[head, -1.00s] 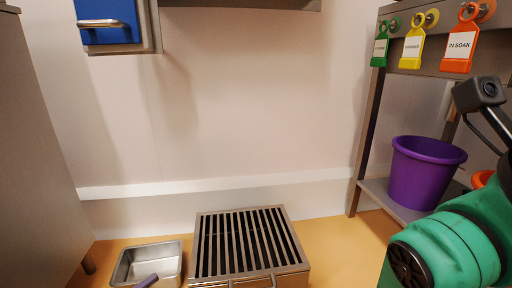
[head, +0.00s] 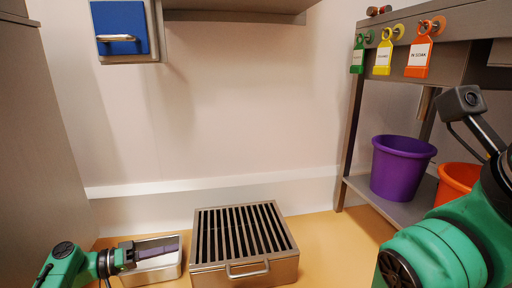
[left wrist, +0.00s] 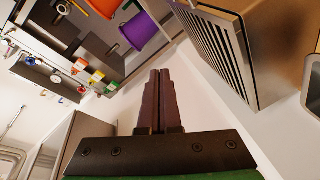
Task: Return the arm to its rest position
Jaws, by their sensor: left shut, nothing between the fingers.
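My left arm comes in at the bottom left of the head view. Its gripper (head: 172,246) has dark fingers pressed together, empty, in front of or above the metal tray; I cannot tell the gap between them. In the left wrist view the same gripper (left wrist: 160,75) shows two dark maroon fingers shut side by side with nothing between them. My right arm fills the lower right of the head view; its gripper is out of the picture.
A slatted steel box (head: 245,270) with a front handle stands beside the metal tray (head: 160,273) on the orange floor. At right, a rack (head: 352,150) holds a purple bucket (head: 400,170), an orange bucket (head: 456,181) and hanging tags. A blue-fronted box (head: 120,20) hangs on the wall.

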